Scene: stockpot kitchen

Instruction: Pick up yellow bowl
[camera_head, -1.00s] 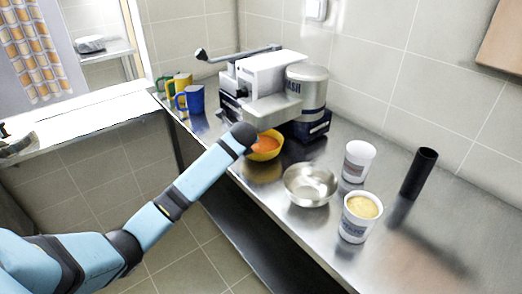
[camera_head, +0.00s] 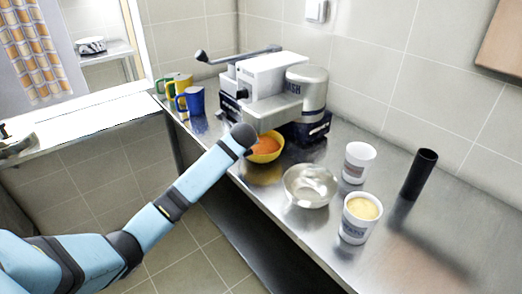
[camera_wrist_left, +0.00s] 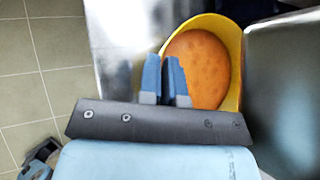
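The yellow bowl (camera_head: 266,150) stands near the front edge of the steel counter, beside the grey-and-white machine. It holds something orange (camera_wrist_left: 198,68). In the left wrist view the yellow bowl (camera_wrist_left: 235,50) is upright, just beyond my left gripper (camera_wrist_left: 165,62). The two blue fingers are close together at the bowl's near-left rim, one outside and one inside, and look closed on its wall. In the head view my left arm's end covers the gripper and part of the bowl's left side. My right gripper does not show.
The machine (camera_head: 270,85) stands close behind the bowl. A steel bowl (camera_head: 310,186), white tubs (camera_head: 358,162) (camera_head: 359,220) and a black cylinder (camera_head: 418,174) stand to the right. Mugs (camera_head: 190,98) stand to the left. The counter's right front is clear.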

